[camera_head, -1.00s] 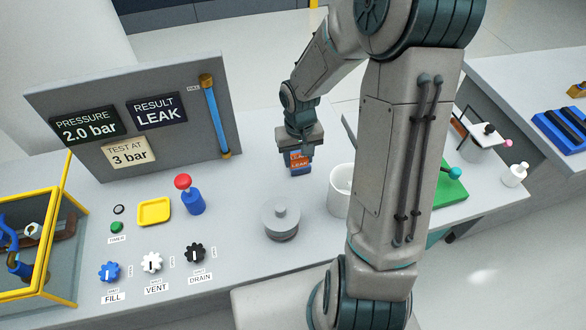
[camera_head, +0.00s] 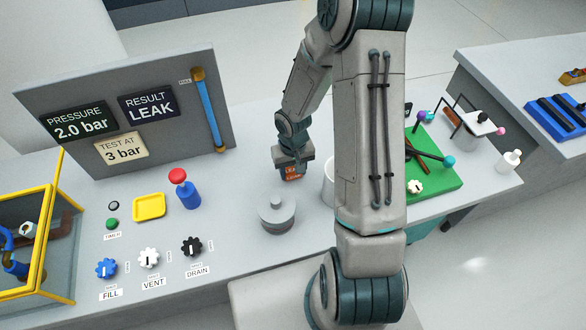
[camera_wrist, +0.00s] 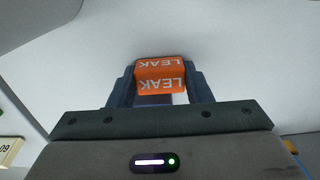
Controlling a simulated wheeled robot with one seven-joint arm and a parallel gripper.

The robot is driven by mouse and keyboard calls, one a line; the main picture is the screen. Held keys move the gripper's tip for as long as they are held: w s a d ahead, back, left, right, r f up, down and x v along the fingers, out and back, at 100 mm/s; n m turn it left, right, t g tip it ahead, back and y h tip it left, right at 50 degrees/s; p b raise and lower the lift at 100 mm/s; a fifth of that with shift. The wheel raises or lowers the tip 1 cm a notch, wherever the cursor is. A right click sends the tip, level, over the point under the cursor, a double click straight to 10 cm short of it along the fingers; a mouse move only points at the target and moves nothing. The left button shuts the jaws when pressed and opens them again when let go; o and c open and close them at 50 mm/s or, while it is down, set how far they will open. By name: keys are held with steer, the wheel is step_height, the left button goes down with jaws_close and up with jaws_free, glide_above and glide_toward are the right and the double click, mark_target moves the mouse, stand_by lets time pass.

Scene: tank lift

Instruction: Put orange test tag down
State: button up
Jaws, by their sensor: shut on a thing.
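The orange test tag (camera_wrist: 160,83), marked LEAK, sits between the two fingers of my gripper (camera_wrist: 160,88) in the wrist view. My gripper is shut on it. In the head view my gripper (camera_head: 292,168) points down over the bench, behind the grey knobbed cylinder, and only part of the orange tag (camera_head: 291,174) shows under it. I cannot tell whether the tag touches the bench top.
A grey knobbed cylinder (camera_head: 277,212) stands just in front of the tag. A white container (camera_head: 328,182) is close on the right, partly hidden by my arm. A grey panel (camera_head: 180,125) reading LEAK stands to the left. A green board (camera_head: 440,180) lies farther right.

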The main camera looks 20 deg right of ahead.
steer(key=shift+f, duration=0.15)
steer(key=o, duration=1)
